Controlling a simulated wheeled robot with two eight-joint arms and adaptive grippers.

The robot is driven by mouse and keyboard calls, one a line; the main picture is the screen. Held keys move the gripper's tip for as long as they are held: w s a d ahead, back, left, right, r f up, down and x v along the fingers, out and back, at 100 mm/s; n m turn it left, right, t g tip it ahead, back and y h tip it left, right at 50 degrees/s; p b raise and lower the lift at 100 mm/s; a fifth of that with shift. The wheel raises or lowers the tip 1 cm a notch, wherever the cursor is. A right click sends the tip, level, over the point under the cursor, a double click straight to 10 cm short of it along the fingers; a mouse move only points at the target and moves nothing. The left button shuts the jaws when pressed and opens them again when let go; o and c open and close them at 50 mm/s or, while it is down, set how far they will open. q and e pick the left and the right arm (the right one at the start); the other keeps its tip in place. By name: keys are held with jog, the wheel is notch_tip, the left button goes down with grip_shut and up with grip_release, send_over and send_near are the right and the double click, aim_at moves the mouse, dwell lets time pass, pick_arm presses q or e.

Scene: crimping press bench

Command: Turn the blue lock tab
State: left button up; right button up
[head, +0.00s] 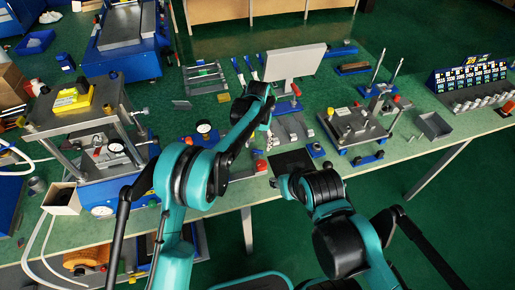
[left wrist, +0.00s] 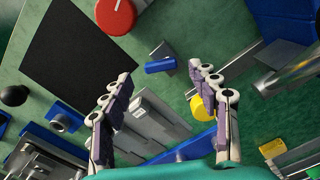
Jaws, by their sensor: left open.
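A small blue bar (left wrist: 160,65), which looks like the lock tab, lies on the green bench near a red knob (left wrist: 115,14) in the left wrist view. My left gripper (left wrist: 160,71) is open and empty. Its two purple-padded fingers stand either side of the line to the bar, apart from it. The red knob also shows in the head view (head: 260,165).
A black mat (left wrist: 75,50) lies beside the red knob. Grey metal blocks (left wrist: 152,118) stand below the blue bar. A press (head: 85,125) stands at the left, a grey monitor (head: 295,62) at the back, and a fixture plate (head: 353,125) with posts to the right.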

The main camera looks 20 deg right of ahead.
aim_at(258, 150)
pick_arm(q)
jog(key=shift+f+b, duration=0.35)
jog(key=shift+f, duration=1.2)
jog(key=c, duration=1.2)
jog(key=shift+o, duration=0.2)
